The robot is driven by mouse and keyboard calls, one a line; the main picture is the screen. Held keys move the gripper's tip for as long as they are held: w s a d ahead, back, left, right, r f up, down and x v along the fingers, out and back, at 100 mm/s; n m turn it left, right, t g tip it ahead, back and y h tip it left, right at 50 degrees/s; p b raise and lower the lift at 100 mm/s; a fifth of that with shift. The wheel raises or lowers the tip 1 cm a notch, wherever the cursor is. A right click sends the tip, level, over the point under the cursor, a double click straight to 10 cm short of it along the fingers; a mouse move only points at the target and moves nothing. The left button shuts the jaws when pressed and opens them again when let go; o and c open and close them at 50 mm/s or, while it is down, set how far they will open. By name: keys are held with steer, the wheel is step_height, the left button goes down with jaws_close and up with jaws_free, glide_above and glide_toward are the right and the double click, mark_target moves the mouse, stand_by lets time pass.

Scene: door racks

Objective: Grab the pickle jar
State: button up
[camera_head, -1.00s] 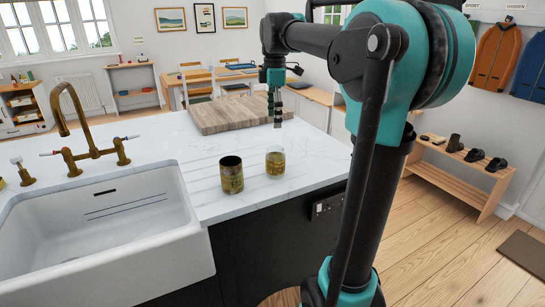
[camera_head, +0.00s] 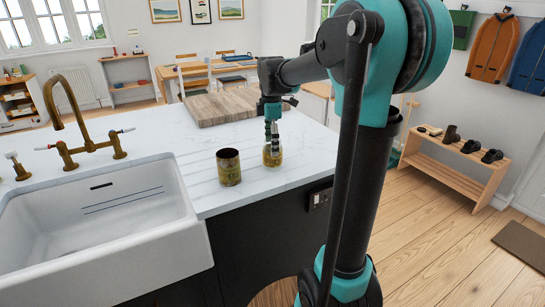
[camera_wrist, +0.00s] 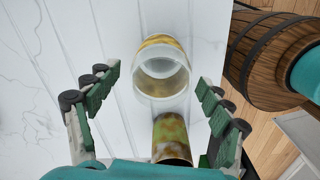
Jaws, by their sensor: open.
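The pickle jar (camera_head: 273,160) is a clear glass jar with yellow-green contents, standing upright on the white countertop near its edge. In the wrist view the jar (camera_wrist: 162,72) shows from above, between and beyond the fingertips. My gripper (camera_head: 271,145) is over the jar, its fingers overlapping the jar's upper part in the head view. In the wrist view my gripper (camera_wrist: 157,80) is open, with gaps on both sides of the jar and nothing held. Whether the fingertips reach below the rim is unclear.
A dark, rusty-looking can (camera_head: 229,168) stands close to the jar; in the wrist view the can (camera_wrist: 172,138) is nearer the palm. A wooden board (camera_head: 222,106) lies farther back. The sink (camera_head: 100,215) is at left. A barrel (camera_wrist: 262,55) stands below the counter edge.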

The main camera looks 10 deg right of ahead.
step_height(320, 180, down, 4)
steer(key=shift+d+f, duration=0.1)
steer(key=shift+d, duration=0.05)
steer(key=c, duration=1.4)
